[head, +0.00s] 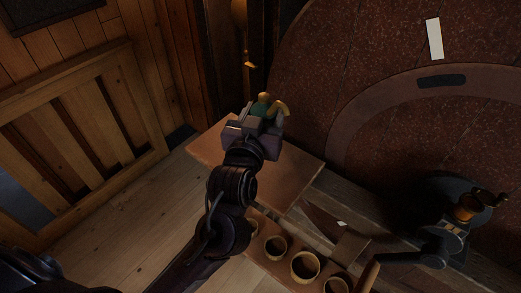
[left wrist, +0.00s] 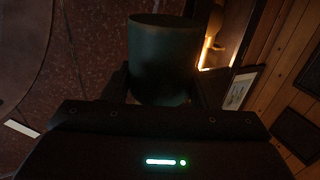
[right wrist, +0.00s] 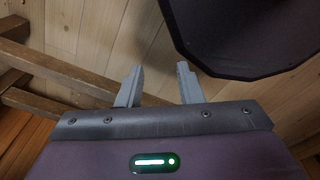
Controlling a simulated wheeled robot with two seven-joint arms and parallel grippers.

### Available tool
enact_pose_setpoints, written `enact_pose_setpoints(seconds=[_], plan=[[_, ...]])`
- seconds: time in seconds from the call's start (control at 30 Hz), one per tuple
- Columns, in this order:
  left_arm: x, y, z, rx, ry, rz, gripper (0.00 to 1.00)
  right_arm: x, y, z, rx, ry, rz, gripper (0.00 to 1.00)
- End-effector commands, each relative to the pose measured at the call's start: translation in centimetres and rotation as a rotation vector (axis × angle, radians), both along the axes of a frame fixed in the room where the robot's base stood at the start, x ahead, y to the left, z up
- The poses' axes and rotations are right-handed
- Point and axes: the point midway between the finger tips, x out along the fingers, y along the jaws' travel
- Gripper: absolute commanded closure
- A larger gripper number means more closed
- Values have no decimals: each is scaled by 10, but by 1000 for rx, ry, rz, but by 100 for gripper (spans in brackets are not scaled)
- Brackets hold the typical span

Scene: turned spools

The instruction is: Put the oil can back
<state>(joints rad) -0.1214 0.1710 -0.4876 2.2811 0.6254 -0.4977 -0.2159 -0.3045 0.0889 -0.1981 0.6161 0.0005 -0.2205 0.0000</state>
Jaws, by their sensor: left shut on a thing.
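The oil can (head: 257,109) is green with a brass top and a curved brass spout. My left gripper (head: 262,120) is shut on it, above the far part of a flat wooden board. I cannot tell whether the can touches the board. In the left wrist view the can's dark green body (left wrist: 160,60) stands between the fingers, which partly hide it. My right gripper (right wrist: 157,85) is open and empty in the right wrist view, with pale floorboards beyond it; I do not make it out in the head view.
The wooden board (head: 298,172) has bare room at its right. Several round cups (head: 305,266) stand in a row at the front. A dark metal device (head: 450,235) is at the right. A large reddish wheel-like disc (head: 375,55) rises behind. A slatted wooden rail (head: 85,130) is at left.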

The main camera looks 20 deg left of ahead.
Motion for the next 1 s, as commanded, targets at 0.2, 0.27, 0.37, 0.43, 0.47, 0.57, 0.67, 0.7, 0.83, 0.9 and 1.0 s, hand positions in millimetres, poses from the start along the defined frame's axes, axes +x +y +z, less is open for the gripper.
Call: enact_pose_setpoints(seconds=[0.2,0.27,0.37,0.43,0.47,0.57,0.67,0.7,0.83,0.9,1.0], plan=[[0,1,-50,4,2,1,69,1,0,8,0,-1,0,67],[0,1,-58,1,0,0,69,2,2,9,3,-3,-1,67],[0,0,-66,-1,-3,2,69,4,7,10,9,-6,-2,67],[0,1,-72,-1,-2,2,69,5,11,12,14,-7,-3,67],[0,1,-76,1,-1,2,69,5,12,12,15,-8,-4,67],[0,1,-92,2,1,2,69,6,15,16,19,-8,-3,67],[0,1,-105,0,-1,2,69,6,15,18,19,-9,-2,67],[0,1,-108,1,-2,2,69,6,15,18,19,-9,-2,67],[0,1,-111,-1,-4,1,69,6,14,18,18,-9,-1,67],[0,1,-111,-2,-4,1,69,6,13,17,17,-10,-2,67],[0,1,-111,-2,-4,2,69,6,10,17,13,-9,0,67]])
